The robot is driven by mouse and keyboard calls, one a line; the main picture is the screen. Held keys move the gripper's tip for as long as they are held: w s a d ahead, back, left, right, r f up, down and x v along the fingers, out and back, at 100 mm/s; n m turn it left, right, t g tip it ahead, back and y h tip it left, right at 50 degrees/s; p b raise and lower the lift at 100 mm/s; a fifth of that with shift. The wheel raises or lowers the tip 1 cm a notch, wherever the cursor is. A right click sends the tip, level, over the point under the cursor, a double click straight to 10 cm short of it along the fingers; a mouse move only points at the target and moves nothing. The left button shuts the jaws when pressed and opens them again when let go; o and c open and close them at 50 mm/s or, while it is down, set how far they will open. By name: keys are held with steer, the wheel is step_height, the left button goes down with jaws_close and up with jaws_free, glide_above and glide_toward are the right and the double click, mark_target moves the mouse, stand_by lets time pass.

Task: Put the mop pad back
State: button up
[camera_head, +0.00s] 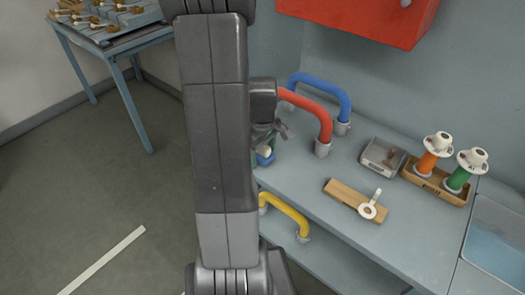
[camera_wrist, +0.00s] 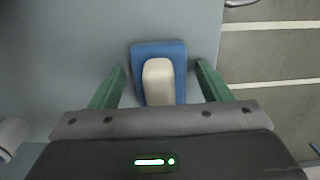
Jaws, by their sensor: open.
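A blue block with a cream, rounded piece on top (camera_wrist: 158,80) lies between my fingers in the wrist view. It may be the mop pad, but I cannot tell for sure. In the head view its blue part (camera_head: 265,159) shows at the left end of the bench, partly hidden by my arm. My gripper (camera_wrist: 161,67) is open, with one green finger on each side of the block and a gap on both sides. In the head view my gripper (camera_head: 268,133) is mostly hidden and sits just above the block.
The blue-grey bench (camera_head: 400,245) carries red (camera_head: 310,110), blue (camera_head: 325,90) and yellow (camera_head: 285,215) pipes. A red cabinet (camera_head: 360,18) hangs above.

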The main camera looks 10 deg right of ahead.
steer(key=shift+r, duration=0.1)
step_height(320, 180, up, 12)
steer(key=shift+r+p, duration=0.1)
steer(key=shift+p, duration=0.25)
step_height(320, 180, down, 13)
steer(key=shift+b, duration=0.55)
steer(key=shift+w+r+p, duration=0.1)
steer(key=shift+r+p, duration=0.25)
steer(key=shift+r, duration=1.15)
